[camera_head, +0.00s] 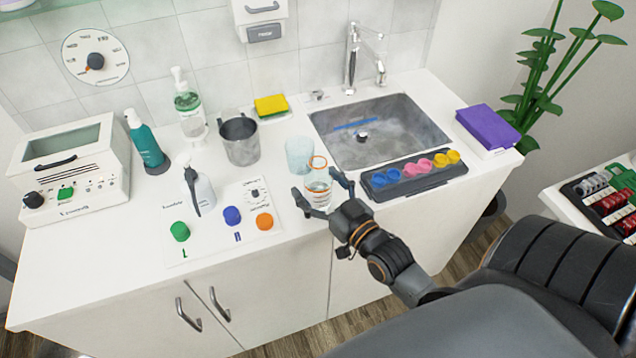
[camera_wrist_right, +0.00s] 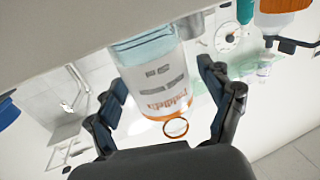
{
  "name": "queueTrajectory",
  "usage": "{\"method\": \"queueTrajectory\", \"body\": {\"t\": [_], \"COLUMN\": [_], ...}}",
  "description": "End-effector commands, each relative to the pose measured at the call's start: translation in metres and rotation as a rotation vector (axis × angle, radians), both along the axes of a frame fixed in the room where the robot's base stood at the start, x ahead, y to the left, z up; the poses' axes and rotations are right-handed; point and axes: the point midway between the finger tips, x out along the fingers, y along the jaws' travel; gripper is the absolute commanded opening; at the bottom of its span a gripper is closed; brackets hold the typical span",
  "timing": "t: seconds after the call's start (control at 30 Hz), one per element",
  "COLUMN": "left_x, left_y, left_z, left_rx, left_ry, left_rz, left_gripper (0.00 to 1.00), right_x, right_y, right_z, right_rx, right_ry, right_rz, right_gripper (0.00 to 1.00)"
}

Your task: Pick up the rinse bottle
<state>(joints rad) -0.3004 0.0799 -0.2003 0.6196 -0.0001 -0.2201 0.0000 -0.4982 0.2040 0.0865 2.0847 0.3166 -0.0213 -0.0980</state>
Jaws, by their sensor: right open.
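A clear bottle (camera_head: 318,184) with an orange ring at its top stands on the white counter, just in front of a pale blue cup; I take it for the rinse bottle. In the right wrist view the bottle (camera_wrist_right: 160,78) shows orange lettering and dark marks. My right gripper (camera_head: 321,191) is open, with one finger on each side of the bottle. In the wrist view the fingers (camera_wrist_right: 162,84) stand apart from its sides, with gaps visible. My left gripper is not in view.
The pale blue cup (camera_head: 299,155) is close behind the bottle. A dark tray of coloured pots (camera_head: 413,176) lies to the right, before the sink (camera_head: 380,130). A spray bottle (camera_head: 199,191), a grey mug (camera_head: 240,142) and a marked sheet (camera_head: 208,240) are to the left.

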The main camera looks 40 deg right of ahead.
Motion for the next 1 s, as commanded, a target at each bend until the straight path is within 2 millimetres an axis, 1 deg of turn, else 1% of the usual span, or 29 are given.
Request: {"method": "queueTrajectory", "body": {"t": [0.13, 0.17, 0.2, 0.27, 0.3, 0.37, 0.4, 0.43, 0.47, 0.77, 1.0], "left_x": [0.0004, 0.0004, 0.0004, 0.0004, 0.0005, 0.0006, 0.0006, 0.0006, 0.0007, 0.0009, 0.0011], "left_y": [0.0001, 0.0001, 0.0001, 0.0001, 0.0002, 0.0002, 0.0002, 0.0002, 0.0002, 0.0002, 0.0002], "left_z": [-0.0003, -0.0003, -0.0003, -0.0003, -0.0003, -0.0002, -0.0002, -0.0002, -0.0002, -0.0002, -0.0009], "left_rx": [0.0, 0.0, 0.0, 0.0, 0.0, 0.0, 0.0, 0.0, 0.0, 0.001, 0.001], "left_ry": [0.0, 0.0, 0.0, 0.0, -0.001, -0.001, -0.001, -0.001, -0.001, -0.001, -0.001], "left_rz": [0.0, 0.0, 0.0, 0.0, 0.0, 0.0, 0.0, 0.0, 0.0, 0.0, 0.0], "left_gripper": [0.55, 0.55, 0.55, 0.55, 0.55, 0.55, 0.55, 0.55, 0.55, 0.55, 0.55], "right_x": [-0.0004, -0.0004, -0.0004, -0.0005, -0.0005, -0.0006, -0.0006, -0.0006, -0.0006, -0.0005, -0.0003], "right_y": [0.0002, 0.0002, 0.0002, 0.0002, 0.0002, 0.0002, 0.0002, 0.0002, 0.0002, 0.0002, 0.0001], "right_z": [-0.0005, -0.0005, -0.0005, -0.0004, -0.0004, -0.0004, -0.0004, -0.0004, -0.0004, 0.001, 0.0086], "right_rx": [0.0, 0.001, 0.001, 0.001, 0.001, 0.001, 0.001, 0.001, 0.001, 0.0, 0.001], "right_ry": [0.001, 0.001, 0.001, 0.001, 0.001, 0.001, 0.001, 0.001, 0.001, -0.001, -0.002], "right_rz": [0.0, 0.0, 0.0, 0.0, 0.0, 0.0, 0.0, 0.0, 0.0, 0.0, 0.0], "right_gripper": [0.81, 0.75, 0.67, 0.54, 0.46, 0.34, 0.26, 0.2, 0.17, 0.17, 0.17]}}
